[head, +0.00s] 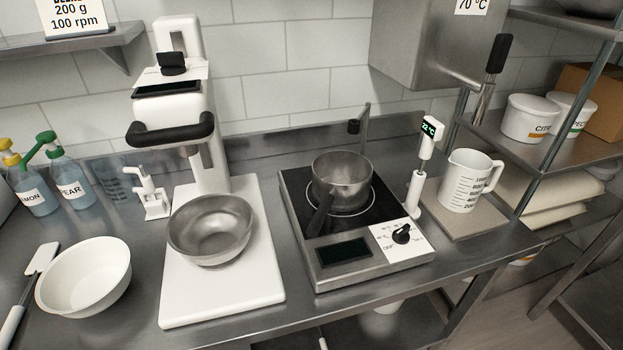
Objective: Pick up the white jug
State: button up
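The white jug (466,182) stands upright on a square tan board (485,222) at the right end of the steel counter. It has dark measuring marks on its side and a handle toward the right. Its top is open, and its contents are hidden. My gripper does not show in the head view.
A white thermometer reading 22 °C (428,140) stands close left of the jug. Left of that is an induction hob (370,258) with a steel pot (342,178). A shelf post and shelf (560,150) with white tubs (528,118) stand close on the right.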

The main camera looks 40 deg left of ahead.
aim_at(467, 173)
jog(key=u, duration=2.05)
jog(key=z, duration=1.7)
jog(key=i+l, duration=0.15)
jog(key=i, duration=0.25)
jog(key=i+l+z, duration=0.1)
jog(key=i, duration=0.25)
